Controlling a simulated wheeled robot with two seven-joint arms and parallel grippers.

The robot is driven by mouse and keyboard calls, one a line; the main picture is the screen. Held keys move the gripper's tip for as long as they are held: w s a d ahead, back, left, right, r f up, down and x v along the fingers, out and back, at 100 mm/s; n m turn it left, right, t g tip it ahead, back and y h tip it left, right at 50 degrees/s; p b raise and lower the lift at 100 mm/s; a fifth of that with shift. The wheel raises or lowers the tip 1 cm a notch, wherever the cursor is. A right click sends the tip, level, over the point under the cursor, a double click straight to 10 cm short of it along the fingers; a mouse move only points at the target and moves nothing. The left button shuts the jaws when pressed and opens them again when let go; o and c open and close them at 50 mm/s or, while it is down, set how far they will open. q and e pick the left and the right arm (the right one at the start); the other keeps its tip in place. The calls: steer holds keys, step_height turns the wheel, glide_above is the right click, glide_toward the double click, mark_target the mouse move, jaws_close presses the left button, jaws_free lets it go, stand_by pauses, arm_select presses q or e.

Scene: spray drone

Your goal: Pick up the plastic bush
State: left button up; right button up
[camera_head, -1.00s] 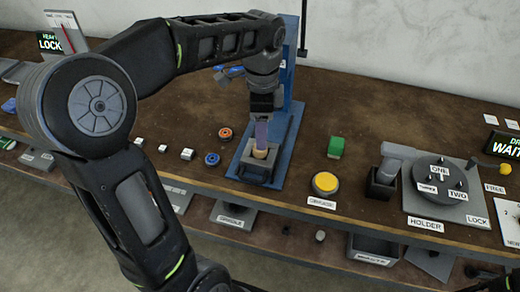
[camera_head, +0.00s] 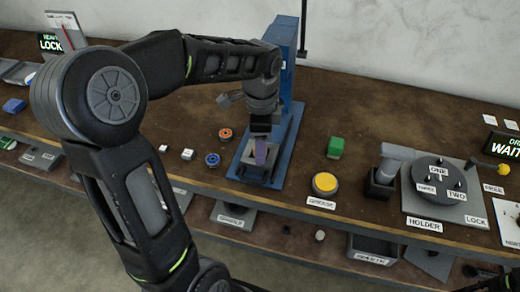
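My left gripper (camera_head: 261,152) points down over the grey block at the foot of the blue press (camera_head: 290,130). A purple part shows at its tip, low at the block; I cannot tell whether this is a finger or something held. The opening between the fingers is too small to make out. No plastic bush can be picked out for sure now; the place under the gripper is hidden. My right gripper is not in view.
An orange-topped ring (camera_head: 225,134) and a blue ring (camera_head: 212,160) lie left of the press. A green block (camera_head: 336,146), a yellow button (camera_head: 325,183) and a turntable holder (camera_head: 440,185) stand to the right. The brown bench (camera_head: 400,120) is clear behind them.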

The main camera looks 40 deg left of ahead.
arm_select(q)
steer(key=shift+c, duration=0.3)
jaws_close()
stand_by(0.6)
